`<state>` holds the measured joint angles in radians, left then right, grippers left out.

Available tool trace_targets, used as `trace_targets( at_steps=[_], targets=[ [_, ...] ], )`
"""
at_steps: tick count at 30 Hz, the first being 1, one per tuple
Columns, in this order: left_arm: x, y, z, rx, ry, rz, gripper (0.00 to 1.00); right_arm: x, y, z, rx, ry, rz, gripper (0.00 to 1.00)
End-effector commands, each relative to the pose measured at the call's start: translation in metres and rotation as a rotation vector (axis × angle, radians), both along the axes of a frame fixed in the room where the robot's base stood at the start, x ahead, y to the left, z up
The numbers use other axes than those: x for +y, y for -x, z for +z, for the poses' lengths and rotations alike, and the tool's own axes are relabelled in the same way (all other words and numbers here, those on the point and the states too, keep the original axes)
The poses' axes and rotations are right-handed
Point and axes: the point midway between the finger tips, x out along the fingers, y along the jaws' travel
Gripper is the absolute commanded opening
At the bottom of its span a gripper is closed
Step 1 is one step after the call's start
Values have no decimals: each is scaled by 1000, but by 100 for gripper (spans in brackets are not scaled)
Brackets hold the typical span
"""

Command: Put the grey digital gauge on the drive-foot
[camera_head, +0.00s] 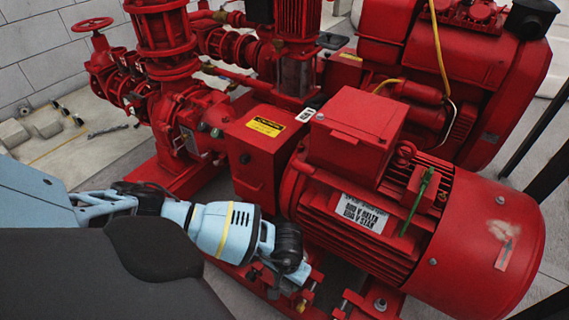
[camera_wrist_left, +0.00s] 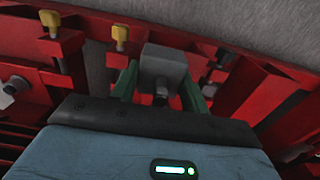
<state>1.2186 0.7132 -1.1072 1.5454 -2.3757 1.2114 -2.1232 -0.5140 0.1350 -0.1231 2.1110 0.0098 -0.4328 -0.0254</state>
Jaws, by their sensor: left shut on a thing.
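My left gripper (camera_head: 299,278) reaches down beside the near end of the big red motor, low by the red base frame. In the left wrist view its green fingers (camera_wrist_left: 163,88) are shut on a small grey block, which I take to be the grey digital gauge (camera_wrist_left: 166,62). The gauge is held in front of red metalwork; I cannot tell whether it touches it. In the head view the gauge is hidden or too small to make out. Red foot and rail parts with bolts (camera_head: 378,304) lie right of the gripper; which is the drive-foot is unclear. My right gripper is not in view.
The red motor (camera_head: 470,235) and coupling guard (camera_head: 262,150) stand close to my left arm. A green slim thing (camera_head: 416,203) lies on the motor. Yellow-topped bolts (camera_wrist_left: 121,32) stand near the gauge. Pale floor shows at the left.

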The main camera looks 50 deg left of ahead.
Motion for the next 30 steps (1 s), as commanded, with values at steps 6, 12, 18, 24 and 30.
trace_targets(
  at_steps=[6, 12, 18, 24, 30],
  targets=[
    [27, -15, -3, -3, 2, 2, 0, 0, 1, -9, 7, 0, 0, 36],
    [31, -18, -2, -4, 2, 0, 0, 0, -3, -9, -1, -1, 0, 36],
    [30, -17, -13, -1, 4, 0, 0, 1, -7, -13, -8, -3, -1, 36],
    [31, -16, -38, 1, 2, 2, 0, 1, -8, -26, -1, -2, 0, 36],
    [31, -17, -37, -3, 2, 1, 0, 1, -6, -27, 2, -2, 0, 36]
  ],
)
